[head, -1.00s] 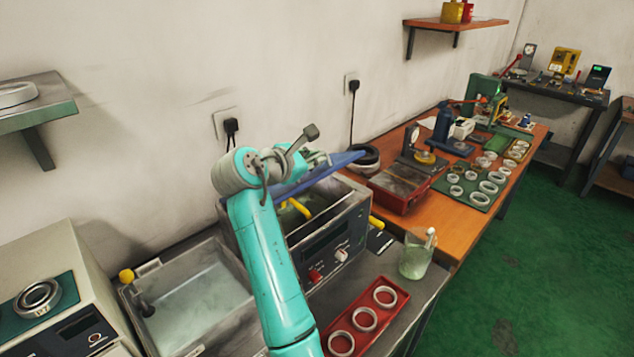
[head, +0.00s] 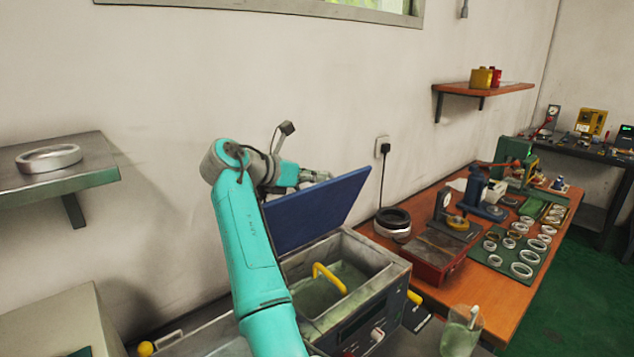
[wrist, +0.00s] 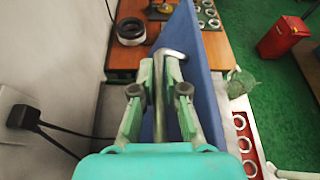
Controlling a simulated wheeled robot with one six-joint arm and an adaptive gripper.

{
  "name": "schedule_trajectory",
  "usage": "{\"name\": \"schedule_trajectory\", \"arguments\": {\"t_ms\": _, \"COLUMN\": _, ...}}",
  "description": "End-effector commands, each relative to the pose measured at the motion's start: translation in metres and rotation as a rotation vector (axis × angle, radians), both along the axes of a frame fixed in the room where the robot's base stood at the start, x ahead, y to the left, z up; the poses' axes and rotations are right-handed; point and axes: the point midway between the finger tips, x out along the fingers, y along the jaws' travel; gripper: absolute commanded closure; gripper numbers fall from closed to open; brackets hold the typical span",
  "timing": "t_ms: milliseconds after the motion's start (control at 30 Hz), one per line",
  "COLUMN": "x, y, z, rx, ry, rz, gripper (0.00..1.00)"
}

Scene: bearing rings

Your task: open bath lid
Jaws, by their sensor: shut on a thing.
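The blue bath lid (head: 318,208) stands raised at a steep tilt over the bath (head: 388,270), hinged side toward the wall. The open bath shows greenish liquid and a yellow handle (head: 330,278) inside. My gripper (head: 318,176) is at the lid's upper part, partly hidden by the arm and lid. In the wrist view my gripper (wrist: 160,75) is shut on the lid's metal handle (wrist: 172,53), beside the blue lid (wrist: 200,72). Part of the bath's front is hidden behind my arm.
A wall plug (head: 384,148) and dark ring stack (head: 393,222) are right of the lid. A red box (head: 440,262) and a green mat of rings (head: 500,262) lie on the wooden bench. A beaker (head: 462,332) stands at front right. A shelf (head: 90,180) juts out at left.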

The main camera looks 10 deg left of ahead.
Motion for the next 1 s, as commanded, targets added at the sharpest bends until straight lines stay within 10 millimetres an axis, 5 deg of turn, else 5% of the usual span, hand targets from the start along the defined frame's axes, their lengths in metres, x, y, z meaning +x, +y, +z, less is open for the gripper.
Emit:
{"name": "schedule_trajectory", "arguments": {"t_ms": 567, "x": 0.001, "y": 0.0017, "z": -0.0004, "rx": 0.002, "ry": 0.001, "rz": 0.001, "gripper": 1.0}}
{"name": "schedule_trajectory", "arguments": {"t_ms": 600, "x": 0.001, "y": 0.0017, "z": -0.0005, "rx": 0.002, "ry": 0.001, "rz": 0.001, "gripper": 0.81}}
{"name": "schedule_trajectory", "arguments": {"t_ms": 633, "x": 0.0009, "y": 0.0018, "z": -0.0005, "rx": 0.002, "ry": 0.001, "rz": 0.001, "gripper": 0.77}}
{"name": "schedule_trajectory", "arguments": {"t_ms": 1000, "x": -0.0018, "y": 0.0043, "z": 0.0019, "rx": 0.002, "ry": 0.0, "rz": 0.001, "gripper": 0.77}}
